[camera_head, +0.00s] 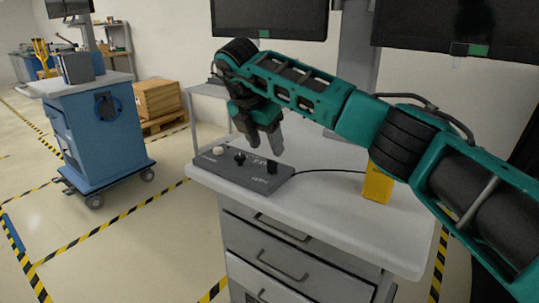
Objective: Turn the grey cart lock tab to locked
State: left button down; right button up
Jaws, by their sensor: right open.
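A grey cart (289,255) with a white top and several drawers stands in the middle. On its top, near the left edge, lies a dark grey control box (238,172) with a pale round button (218,150), a small black knob (240,158) and a taller black knob (272,167). I cannot make out which part is the lock tab or its setting. My right gripper (263,142) is open and empty, fingers pointing down just above the box's back edge; I cannot tell whether they touch it. My left gripper is not in view.
A yellow block (378,184) stands on the cart top, below my right arm. A black cable (328,170) runs from the box toward it. Dark monitors (270,18) hang behind. A blue cart (104,135) and a wooden crate (158,98) stand at left, with clear floor before them.

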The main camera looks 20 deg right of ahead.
jog(key=v, duration=0.7)
jog(key=shift+a+r, duration=0.1)
